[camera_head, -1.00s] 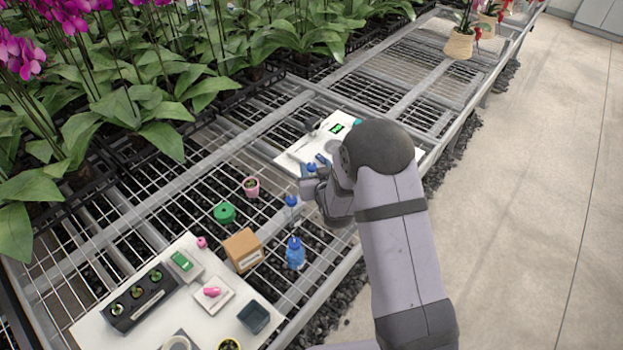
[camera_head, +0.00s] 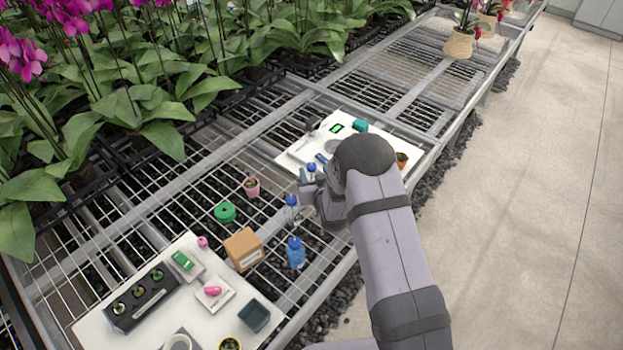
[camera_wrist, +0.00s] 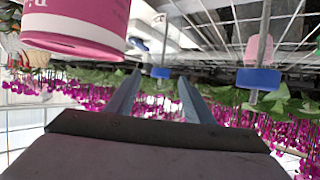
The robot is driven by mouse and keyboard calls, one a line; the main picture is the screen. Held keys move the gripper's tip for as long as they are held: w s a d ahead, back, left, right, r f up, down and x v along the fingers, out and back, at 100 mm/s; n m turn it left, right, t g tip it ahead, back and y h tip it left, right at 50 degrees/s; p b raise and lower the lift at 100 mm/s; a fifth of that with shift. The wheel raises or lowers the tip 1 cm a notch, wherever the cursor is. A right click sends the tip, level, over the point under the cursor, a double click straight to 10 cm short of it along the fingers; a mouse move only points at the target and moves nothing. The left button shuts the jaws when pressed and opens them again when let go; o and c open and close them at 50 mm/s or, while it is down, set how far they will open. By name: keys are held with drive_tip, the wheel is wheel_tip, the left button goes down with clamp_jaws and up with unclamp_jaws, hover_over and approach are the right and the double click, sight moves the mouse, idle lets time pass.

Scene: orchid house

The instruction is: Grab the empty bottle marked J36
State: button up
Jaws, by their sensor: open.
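In the head view, a clear bottle with a blue cap (camera_head: 291,206) stands on the wire bench just left of my gripper (camera_head: 308,188). A blue bottle (camera_head: 295,253) stands nearer the front edge. Another blue cap (camera_head: 311,168) shows just beyond my gripper. No J36 mark is readable, so I cannot tell which bottle bears it. In the wrist view, which looks upside down, my gripper (camera_wrist: 158,88) is open. A small blue cap-like thing (camera_wrist: 160,73) appears between its fingers, apparently farther off. A larger blue thing (camera_wrist: 258,79) is at right.
A pink container (camera_wrist: 75,22) looms close at top left in the wrist view. A cardboard box (camera_head: 243,249), a green round item (camera_head: 225,212) and a pink pot (camera_head: 251,187) stand nearby. White boards (camera_head: 212,326) and (camera_head: 290,157) carry small items. Orchids line the back.

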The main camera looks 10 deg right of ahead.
sight(312, 167)
drive_tip(key=shift+w+p, duration=0.4)
drive_tip(key=shift+w, duration=0.15)
drive_tip(key=shift+p+x, duration=0.7)
drive_tip(key=shift+x, duration=1.35)
drive_tip(key=shift+a, duration=0.1)
clamp_jaws()
